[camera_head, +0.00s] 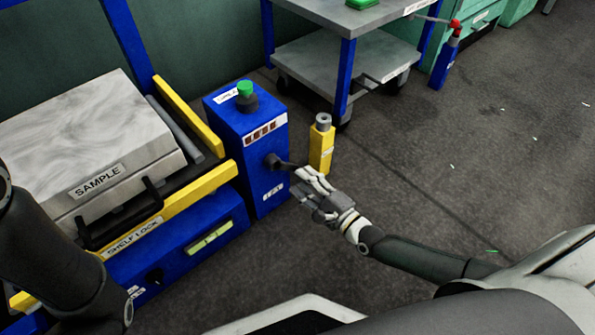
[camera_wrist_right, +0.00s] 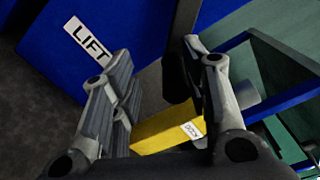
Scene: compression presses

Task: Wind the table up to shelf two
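The table with yellow rails (camera_head: 203,187) stands at left in the head view, marked SHELF LOCK. A grey case labelled SAMPLE (camera_head: 85,135) lies on it. A blue box (camera_head: 262,165) with a LIFT label stands against its right end. A black crank handle (camera_head: 274,161) sticks out of the box; it also shows in the right wrist view (camera_wrist_right: 177,75). My right gripper (camera_head: 312,185) is at the handle. Its fingers (camera_wrist_right: 160,90) are apart, with the handle nearer the right-hand finger; contact is unclear. My left arm shows at lower left, its gripper out of view.
A green button (camera_head: 245,89) tops the blue box. A yellow post (camera_head: 321,148) labelled DOCK stands just behind my right gripper. A grey shelf cart (camera_head: 315,70) with blue legs stands beyond. The floor at right is mostly clear.

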